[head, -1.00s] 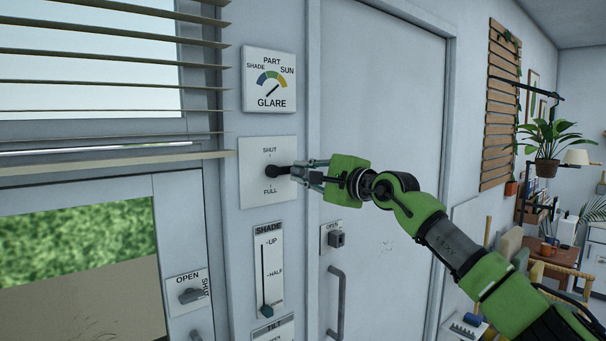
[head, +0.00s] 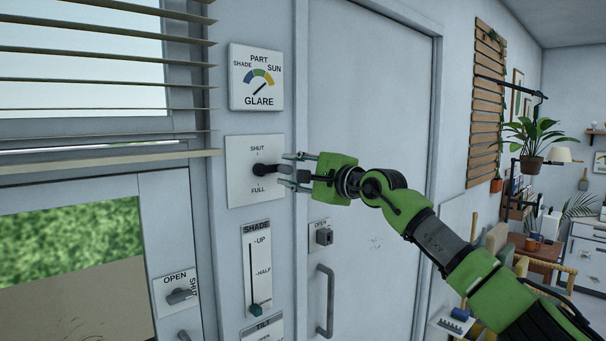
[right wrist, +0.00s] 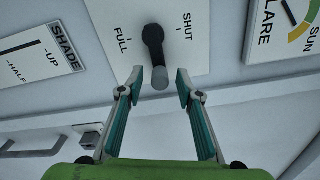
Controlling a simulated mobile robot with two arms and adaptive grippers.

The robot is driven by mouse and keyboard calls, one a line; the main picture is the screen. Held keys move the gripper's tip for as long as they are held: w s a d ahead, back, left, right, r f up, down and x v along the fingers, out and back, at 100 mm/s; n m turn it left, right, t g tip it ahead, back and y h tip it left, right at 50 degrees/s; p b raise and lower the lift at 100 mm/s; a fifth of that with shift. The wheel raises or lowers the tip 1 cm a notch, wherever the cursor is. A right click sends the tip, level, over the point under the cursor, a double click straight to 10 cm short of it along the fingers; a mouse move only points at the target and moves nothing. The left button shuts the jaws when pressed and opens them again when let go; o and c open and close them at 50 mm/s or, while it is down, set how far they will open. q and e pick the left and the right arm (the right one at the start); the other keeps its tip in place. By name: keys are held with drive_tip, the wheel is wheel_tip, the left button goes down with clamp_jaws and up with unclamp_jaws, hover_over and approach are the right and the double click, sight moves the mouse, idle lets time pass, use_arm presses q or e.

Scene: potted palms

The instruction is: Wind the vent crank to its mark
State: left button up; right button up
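The vent crank (head: 262,170) is a black arm with a grey grip on a white plate (head: 240,192) marked SHUT above and FULL below. In the head view its arm points right, between the two marks. My right gripper (head: 288,168) is open, one finger above and one below the crank's grip. In the right wrist view the crank (right wrist: 154,45) hangs toward the gripper (right wrist: 160,80), and its grip end sits between the spread fingertips with a gap on each side. My left gripper is not in view.
A GLARE dial (head: 256,77) is above the plate. A SHADE slider (head: 256,275) is below, and a door handle (head: 325,300) is to the right. Window blinds (head: 105,80) jut out at the left. The door face behind my arm is flat.

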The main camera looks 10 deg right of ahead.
drive_tip(key=v, duration=1.2)
drive_tip(key=shift+w+a, duration=0.1)
drive_tip(key=shift+a, duration=0.05)
